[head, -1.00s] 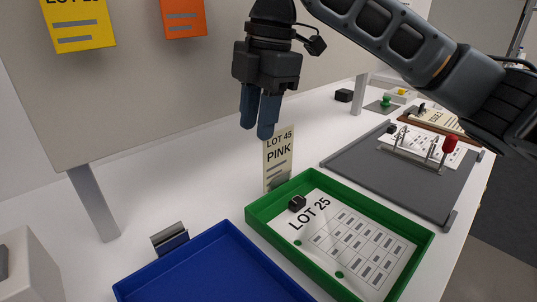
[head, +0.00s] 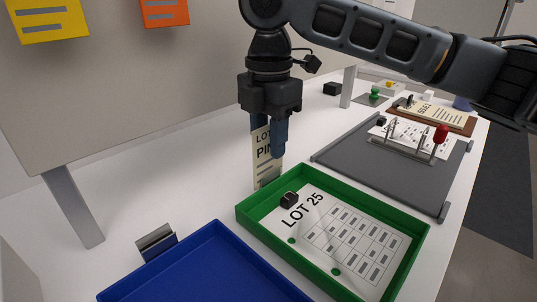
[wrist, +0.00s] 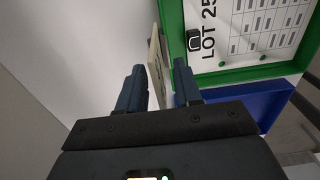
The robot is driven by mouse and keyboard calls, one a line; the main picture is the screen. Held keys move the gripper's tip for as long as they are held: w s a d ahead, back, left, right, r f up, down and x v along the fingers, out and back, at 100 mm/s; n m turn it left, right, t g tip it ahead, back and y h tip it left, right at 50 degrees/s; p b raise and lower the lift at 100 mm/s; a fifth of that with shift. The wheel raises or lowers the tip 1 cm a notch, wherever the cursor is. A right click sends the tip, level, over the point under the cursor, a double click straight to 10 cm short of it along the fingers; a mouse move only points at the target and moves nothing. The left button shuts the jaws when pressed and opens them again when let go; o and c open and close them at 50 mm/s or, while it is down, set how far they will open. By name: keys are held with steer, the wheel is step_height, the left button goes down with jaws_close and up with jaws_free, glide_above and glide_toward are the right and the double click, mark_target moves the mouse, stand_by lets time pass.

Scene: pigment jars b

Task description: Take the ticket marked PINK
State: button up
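The cream ticket (head: 266,172) stands upright in a holder behind the green tray; "LOT" and the start of "PINK" show on it, the rest covered by a finger. My gripper (head: 268,144) points down over the ticket's upper part, with one blue finger in front of it and the other behind. In the wrist view the ticket (wrist: 158,62) appears edge-on between the two fingertips (wrist: 159,72), with a gap to the left finger and a smaller one to the right. The gripper is open.
The green tray (head: 385,287) holds a LOT 25 sheet (head: 340,235) with a black clip. A blue tray (head: 205,270) and a small metal holder (head: 156,242) are nearer. A board (head: 120,90) with yellow and orange tickets stands behind. A dark grey mat (head: 350,158) lies to the right.

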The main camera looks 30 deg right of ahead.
steer(key=shift+c, duration=0.4)
jaws_close()
steer(key=shift+r, duration=0.1)
